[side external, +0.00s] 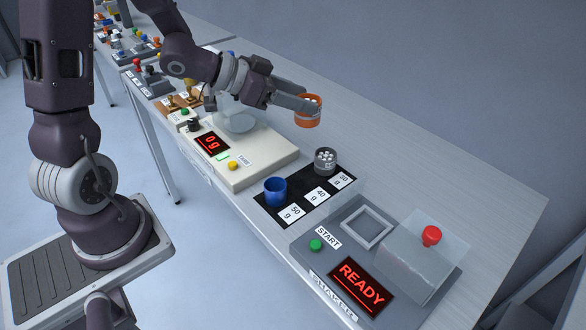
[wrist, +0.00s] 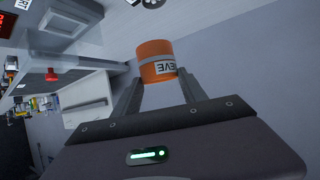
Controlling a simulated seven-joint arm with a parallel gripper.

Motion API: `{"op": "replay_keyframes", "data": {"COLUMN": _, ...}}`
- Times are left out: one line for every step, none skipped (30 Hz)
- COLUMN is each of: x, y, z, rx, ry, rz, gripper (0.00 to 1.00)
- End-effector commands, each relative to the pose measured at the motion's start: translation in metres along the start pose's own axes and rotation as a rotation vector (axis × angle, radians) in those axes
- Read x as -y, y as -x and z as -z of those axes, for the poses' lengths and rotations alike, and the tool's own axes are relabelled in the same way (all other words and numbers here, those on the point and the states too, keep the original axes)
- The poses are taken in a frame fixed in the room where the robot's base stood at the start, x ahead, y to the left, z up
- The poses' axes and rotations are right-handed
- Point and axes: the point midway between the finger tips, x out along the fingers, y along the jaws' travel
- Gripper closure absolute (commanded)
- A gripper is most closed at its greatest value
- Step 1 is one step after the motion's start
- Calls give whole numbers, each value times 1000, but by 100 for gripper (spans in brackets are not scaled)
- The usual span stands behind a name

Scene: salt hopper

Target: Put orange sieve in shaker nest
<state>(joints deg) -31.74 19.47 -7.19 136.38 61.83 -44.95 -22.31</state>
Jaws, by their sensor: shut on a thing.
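The orange sieve (side external: 308,111) is a short round cup with a pale band, held in the air between the scale and the table's far edge. In the wrist view the sieve (wrist: 156,61) sits between both fingertips, its label partly readable. My gripper (side external: 306,107) is shut on it. The shaker nest (side external: 368,227) is a light square frame on the grey shaker unit at the lower right. The nest looks empty, and the sieve is well apart from it. The shaker's display reads READY.
A blue cup (side external: 276,191) and a dark cup with a dotted top (side external: 325,161) stand on the black weight-marked mat (side external: 301,213). The scale (side external: 262,165) reads 0 g.

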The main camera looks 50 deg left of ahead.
Motion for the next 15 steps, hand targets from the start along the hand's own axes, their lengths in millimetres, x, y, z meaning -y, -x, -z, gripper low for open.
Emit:
{"op": "replay_keyframes", "data": {"x": -1, "y": 6, "z": 6, "rx": -2, "ry": 20, "rz": 35, "gripper": 94}}
{"op": "replay_keyframes", "data": {"x": -1, "y": 8, "z": 8, "rx": -3, "ry": 34, "rz": 53, "gripper": 94}}
{"op": "replay_keyframes", "data": {"x": 1, "y": 8, "z": 10, "rx": -2, "ry": 51, "rz": 76, "gripper": 94}}
{"op": "replay_keyframes", "data": {"x": 4, "y": 7, "z": 12, "rx": -3, "ry": 62, "rz": 93, "gripper": 94}}
{"op": "replay_keyframes", "data": {"x": 8, "y": 4, "z": 13, "rx": -2, "ry": 75, "rz": 110, "gripper": 94}}
{"op": "replay_keyframes", "data": {"x": 16, "y": -1, "z": 14, "rx": 0, "ry": 93, "rz": 140, "gripper": 94}}
{"op": "replay_keyframes", "data": {"x": 24, "y": -7, "z": 14, "rx": 0, "ry": 107, "rz": 166, "gripper": 94}}
{"op": "replay_keyframes", "data": {"x": 33, "y": -12, "z": 14, "rx": 1, "ry": 124, "rz": 195, "gripper": 94}}
{"op": "replay_keyframes", "data": {"x": 47, "y": -20, "z": 12, "rx": 3, "ry": 150, "rz": 240, "gripper": 94}}
{"op": "replay_keyframes", "data": {"x": 58, "y": -26, "z": 11, "rx": 4, "ry": 170, "rz": 277, "gripper": 94}}
{"op": "replay_keyframes", "data": {"x": 69, "y": -32, "z": 8, "rx": 5, "ry": 190, "rz": 315, "gripper": 94}}
{"op": "replay_keyframes", "data": {"x": 86, "y": -38, "z": 2, "rx": 7, "ry": 220, "rz": 370, "gripper": 94}}
{"op": "replay_keyframes", "data": {"x": 99, "y": -43, "z": -4, "rx": 8, "ry": 243, "rz": 412, "gripper": 94}}
{"op": "replay_keyframes", "data": {"x": 111, "y": -48, "z": -11, "rx": 10, "ry": 267, "rz": 455, "gripper": 94}}
{"op": "replay_keyframes", "data": {"x": 127, "y": -52, "z": -20, "rx": 10, "ry": 295, "rz": 510, "gripper": 94}}
